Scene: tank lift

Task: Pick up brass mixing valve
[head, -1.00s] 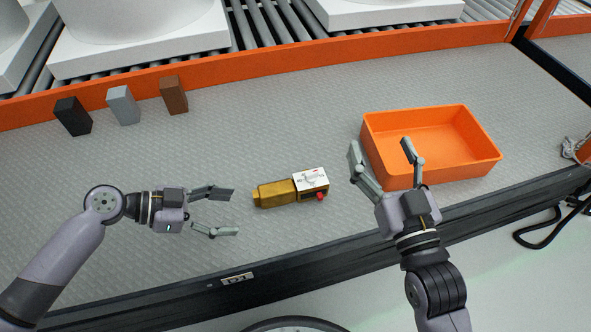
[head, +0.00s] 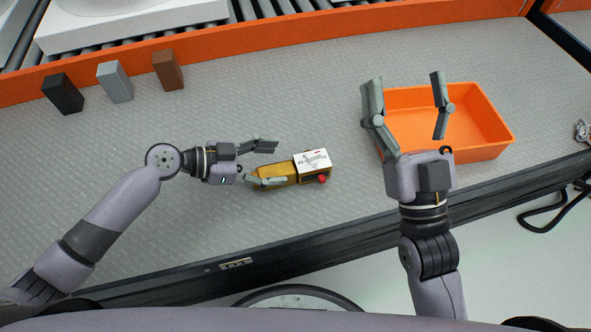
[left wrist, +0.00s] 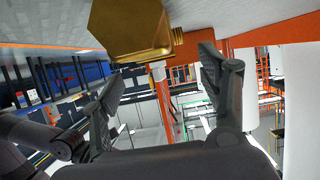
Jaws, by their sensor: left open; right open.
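The brass mixing valve (head: 275,174) lies on the grey textured bench, with a white label on top and a red knob at its right end. My left gripper (head: 263,163) is open at the valve's left end; in the head view its lower finger overlaps the valve's near edge and its other finger is on the far side. In the left wrist view the valve's brass end (left wrist: 135,28) is close, at the top between the open fingers (left wrist: 160,75). I cannot tell whether they touch. My right gripper (head: 405,92) is open and empty, in front of or above the orange bin.
The orange bin (head: 487,148) stands empty on the right of the bench. A black block (head: 63,94), a grey block (head: 115,82) and a brown block (head: 168,70) stand along the orange rail at the back left. A dark edge bounds the bench's near side.

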